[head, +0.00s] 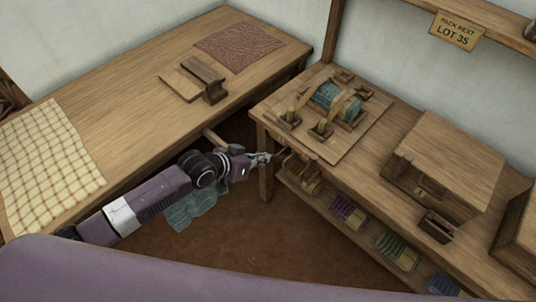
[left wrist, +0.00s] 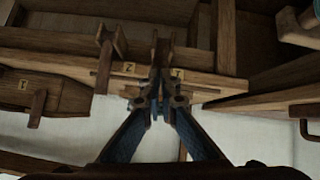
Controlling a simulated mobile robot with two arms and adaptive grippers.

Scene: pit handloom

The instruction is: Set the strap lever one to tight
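In the left wrist view, two dark levers stand at a wooden rail (left wrist: 60,62) with yellow number tags. One lever (left wrist: 107,50) is left of the "2" tag (left wrist: 130,68). The other, apparently strap lever one (left wrist: 160,52), is between the "2" and "1" tags (left wrist: 177,74). My left gripper's blue fingers (left wrist: 156,102) converge closely on the end of that lever and seem shut on it; the contact is partly hidden. In the head view my left gripper (head: 264,157) is at the near-left corner of the right bench. My right gripper is not in view.
The right bench (head: 395,207) carries a board (head: 345,146) with a teal bundle (head: 338,100) and a wooden chest (head: 455,150). Colored bundles (head: 347,213) lie on its lower shelf. The left bench (head: 130,115) holds a checked cloth (head: 45,160). Floor shows between the benches.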

